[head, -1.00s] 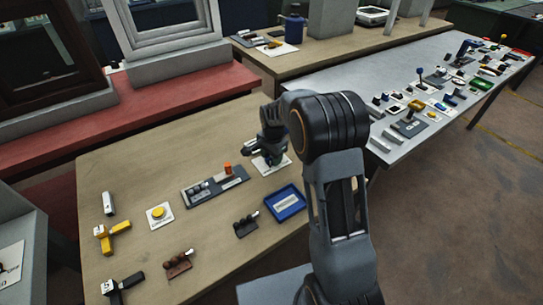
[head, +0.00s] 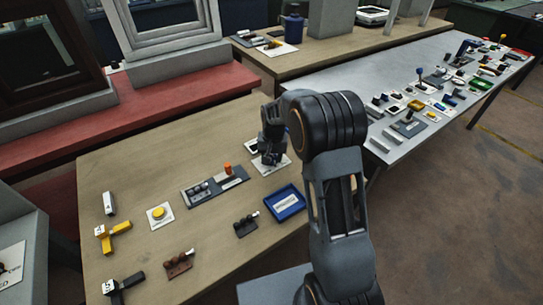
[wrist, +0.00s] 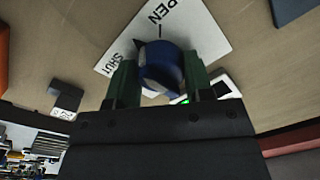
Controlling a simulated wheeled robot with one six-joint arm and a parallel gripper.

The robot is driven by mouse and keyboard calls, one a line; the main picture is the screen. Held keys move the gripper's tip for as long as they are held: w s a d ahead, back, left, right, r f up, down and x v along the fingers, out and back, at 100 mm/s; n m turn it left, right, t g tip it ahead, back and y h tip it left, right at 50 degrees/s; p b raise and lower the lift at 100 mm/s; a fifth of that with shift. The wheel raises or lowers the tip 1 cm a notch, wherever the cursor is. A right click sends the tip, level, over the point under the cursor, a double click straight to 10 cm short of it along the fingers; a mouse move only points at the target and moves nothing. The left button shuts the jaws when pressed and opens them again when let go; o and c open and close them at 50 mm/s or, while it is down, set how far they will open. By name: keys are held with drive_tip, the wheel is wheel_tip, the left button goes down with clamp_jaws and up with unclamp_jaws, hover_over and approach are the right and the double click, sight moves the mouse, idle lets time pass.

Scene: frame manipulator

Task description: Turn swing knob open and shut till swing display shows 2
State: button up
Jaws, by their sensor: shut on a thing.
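The swing knob (wrist: 162,66) is a round blue knob in the wrist view, on a white plate (wrist: 205,38) printed OPEN and SHUT. My gripper (wrist: 160,78) is shut on the knob, with one green finger on each side. A dark pointed shape shows at the knob's upper left, between the two words. A small device with a white frame (wrist: 226,83) and a bit of green glow sits behind the right finger; no number on it can be read. In the head view my gripper (head: 270,158) is down at the white plate (head: 278,168), hiding the knob.
On the same wooden table are a grey panel with an orange knob (head: 227,169), a blue tray (head: 287,213), a yellow button (head: 158,212) and several small levers. A grey table (head: 390,150) crowded with parts stands to the right.

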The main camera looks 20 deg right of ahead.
sight(272, 155)
drive_tip(key=n, duration=0.4)
drive_tip(key=shift+n, duration=0.3)
drive_tip(key=shift+r+n, duration=0.1)
drive_tip(key=shift+n, duration=2.2)
drive_tip(key=o, duration=0.9)
drive_tip(key=r, duration=1.3)
drive_tip(key=shift+w+d+r+p, duration=0.2)
drive_tip(key=shift+d+r+p, duration=0.05)
drive_tip(key=shift+r+p, duration=0.15)
